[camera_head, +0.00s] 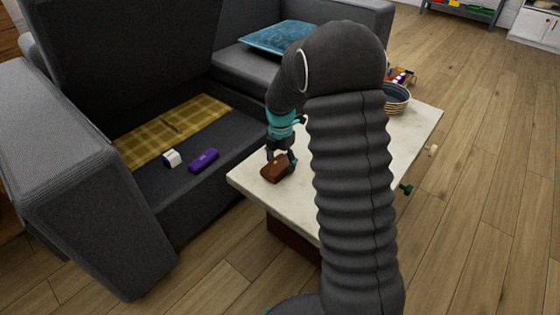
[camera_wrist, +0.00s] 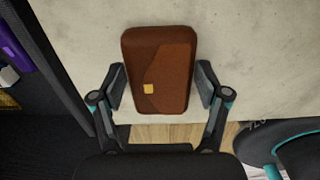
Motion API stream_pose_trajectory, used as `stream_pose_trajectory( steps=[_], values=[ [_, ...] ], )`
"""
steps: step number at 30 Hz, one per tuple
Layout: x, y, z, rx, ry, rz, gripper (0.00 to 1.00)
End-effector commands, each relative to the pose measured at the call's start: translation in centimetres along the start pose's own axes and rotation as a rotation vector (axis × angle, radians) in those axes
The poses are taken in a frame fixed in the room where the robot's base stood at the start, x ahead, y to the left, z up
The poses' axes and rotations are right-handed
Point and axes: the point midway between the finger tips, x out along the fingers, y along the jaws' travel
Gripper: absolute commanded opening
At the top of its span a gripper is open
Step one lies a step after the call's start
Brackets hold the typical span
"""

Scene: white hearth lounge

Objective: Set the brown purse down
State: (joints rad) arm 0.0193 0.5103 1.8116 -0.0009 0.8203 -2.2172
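The brown purse (camera_wrist: 174,75) is a rounded reddish-brown block with a small yellow clasp. In the wrist view it lies between the two fingers of my gripper (camera_wrist: 160,86), whose pads appear to touch its left and right sides. In the head view the purse (camera_head: 274,173) is at the near left corner of the white marble-topped table (camera_head: 250,177), with my gripper (camera_head: 281,160) right above it. It looks flat and at or very close to the tabletop. Any small gap beneath it cannot be made out.
A dark grey sofa (camera_head: 70,165) stands left of the table. On its seat are a yellow plaid cloth (camera_head: 190,125), a purple case (camera_head: 203,160) and a small white-and-dark box (camera_head: 171,158). A woven basket (camera_head: 397,100) stands at the table's far end. My arm hides the table's middle.

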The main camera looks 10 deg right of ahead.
Motion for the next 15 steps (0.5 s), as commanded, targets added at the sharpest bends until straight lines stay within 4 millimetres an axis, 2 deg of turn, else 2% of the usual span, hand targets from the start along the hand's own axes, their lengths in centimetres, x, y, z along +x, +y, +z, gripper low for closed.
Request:
stream_pose_trajectory(
  steps=[1,2,11,15],
  values=[
    [-0.05,0.0,0.01,0.0,0.0,0.0,0.92],
    [-0.05,0.0,0.01,0.0,0.0,0.0,0.97],
    [-0.08,-0.01,0.01,0.0,0.0,0.0,0.97],
    [-0.69,0.01,0.03,0.0,-0.001,0.001,0.97]
  ],
)
